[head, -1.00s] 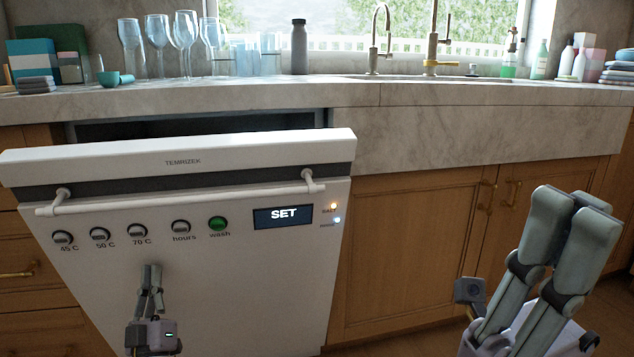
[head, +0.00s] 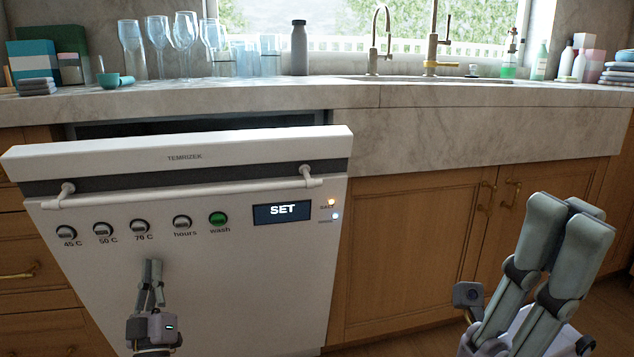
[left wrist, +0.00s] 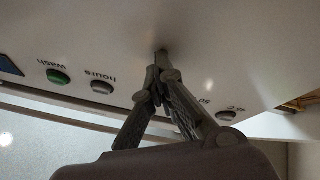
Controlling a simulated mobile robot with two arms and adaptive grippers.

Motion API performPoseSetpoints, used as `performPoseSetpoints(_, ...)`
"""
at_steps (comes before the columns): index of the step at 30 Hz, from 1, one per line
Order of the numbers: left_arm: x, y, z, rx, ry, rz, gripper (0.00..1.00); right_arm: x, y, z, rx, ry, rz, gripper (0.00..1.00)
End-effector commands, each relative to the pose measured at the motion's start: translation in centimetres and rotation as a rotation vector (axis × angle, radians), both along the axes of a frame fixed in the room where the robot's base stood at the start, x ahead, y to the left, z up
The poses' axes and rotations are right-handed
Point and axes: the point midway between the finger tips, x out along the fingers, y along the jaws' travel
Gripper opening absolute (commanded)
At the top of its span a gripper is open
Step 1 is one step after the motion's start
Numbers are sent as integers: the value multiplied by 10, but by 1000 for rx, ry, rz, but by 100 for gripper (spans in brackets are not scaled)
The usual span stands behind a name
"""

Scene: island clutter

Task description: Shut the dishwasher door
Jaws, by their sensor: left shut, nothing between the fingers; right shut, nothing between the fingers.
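The white dishwasher door (head: 240,265) is tilted a little outward at its top, with a dark gap behind its top edge under the counter. It has a handle bar (head: 190,193), a row of knobs, a green wash button (head: 218,218) and a SET display (head: 282,213). My left gripper (head: 151,264) is shut and empty, with its fingertips at the door's front below the knobs. In the left wrist view its fingertips (left wrist: 161,55) appear to touch the door panel (left wrist: 210,40). My right gripper (head: 562,205) is shut and empty, in front of the cabinets at the right.
The stone counter (head: 400,95) above holds several glasses (head: 183,40), a grey bottle (head: 299,48) and gold taps (head: 432,55). Wooden cabinets (head: 420,250) flank the dishwasher. Open floor shows at the lower right.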

Motion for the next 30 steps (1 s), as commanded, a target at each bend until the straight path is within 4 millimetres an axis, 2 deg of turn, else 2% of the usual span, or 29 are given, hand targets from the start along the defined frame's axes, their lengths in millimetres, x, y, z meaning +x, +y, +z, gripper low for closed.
performPoseSetpoints(30,12,3,12,-1,-4,1,0,2,0,-3,0,16,1,0)
